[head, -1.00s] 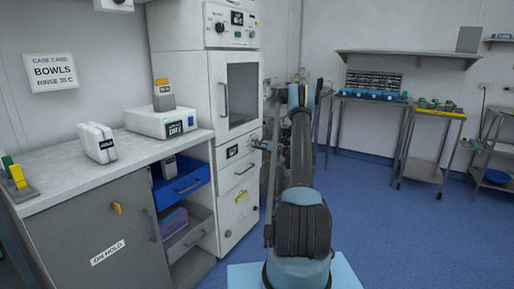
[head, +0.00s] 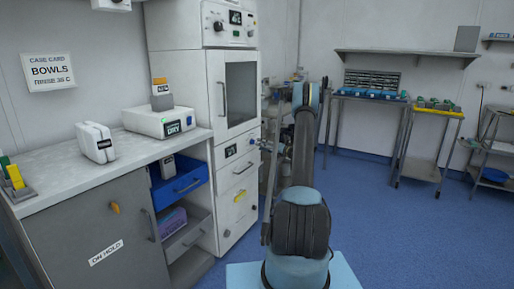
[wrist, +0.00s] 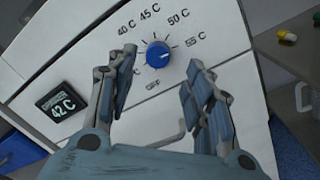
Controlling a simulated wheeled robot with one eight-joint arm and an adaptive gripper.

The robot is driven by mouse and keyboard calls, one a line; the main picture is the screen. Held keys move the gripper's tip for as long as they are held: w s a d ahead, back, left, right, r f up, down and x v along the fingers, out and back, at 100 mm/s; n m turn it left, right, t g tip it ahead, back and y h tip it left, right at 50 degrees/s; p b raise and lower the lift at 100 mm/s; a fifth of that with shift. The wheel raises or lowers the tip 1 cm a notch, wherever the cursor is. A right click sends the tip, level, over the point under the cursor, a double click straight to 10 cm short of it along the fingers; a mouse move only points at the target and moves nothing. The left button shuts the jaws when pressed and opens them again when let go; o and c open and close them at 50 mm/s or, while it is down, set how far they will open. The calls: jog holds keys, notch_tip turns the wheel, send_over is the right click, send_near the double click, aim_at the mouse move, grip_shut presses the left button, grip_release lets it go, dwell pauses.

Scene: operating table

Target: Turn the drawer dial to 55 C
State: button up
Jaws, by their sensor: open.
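The drawer dial (wrist: 158,54) is a blue knob on a white panel in the wrist view. Its scale reads 40 C, 45 C, 50 C, 55 C and OFF; another mark on the left is partly hidden by a finger. I cannot clearly tell where its pointer stands. A small dark display (wrist: 62,103) left of it reads 42 C. My gripper (wrist: 160,66) is open, with one finger on each side of the dial and gaps to it. In the head view, my gripper is small beside the white cabinet's drawer front (head: 238,165), and the dial cannot be made out.
A grey drawer handle (wrist: 165,138) shows below the dial, between my fingers. A cabinet door with a handle (head: 223,99) is above.

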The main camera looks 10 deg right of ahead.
jog(key=v, duration=0.7)
jog(key=shift+s+d, duration=0.2)
jog(key=shift+d, duration=0.05)
jog(key=s+a+r+n+g+h, duration=0.4)
jog(key=s+a+r+n+g, duration=0.1)
jog(key=s+a+r+n, duration=1.05)
jog(key=s+a+n+g+h, duration=0.2)
jog(key=s+n+g+h, duration=0.3)
jog(key=s, duration=1.4)
jog(key=s+d+f+n+h, duration=0.2)
jog(key=s+f+n, duration=0.1)
jog(key=s, duration=0.7)
jog(key=s+d+f+n+h, duration=0.1)
jog(key=s+f+n, duration=0.3)
jog(key=s, duration=0.5)
jog(key=s+d+f+n+h, duration=0.2)
jog(key=s+d+f+n, duration=0.1)
jog(key=s+n, duration=0.4)
jog(key=s+d, duration=0.1)
jog(key=s, duration=0.2)
jog(key=shift+s+t+h, duration=0.3)
jog(key=shift+t, duration=0.1)
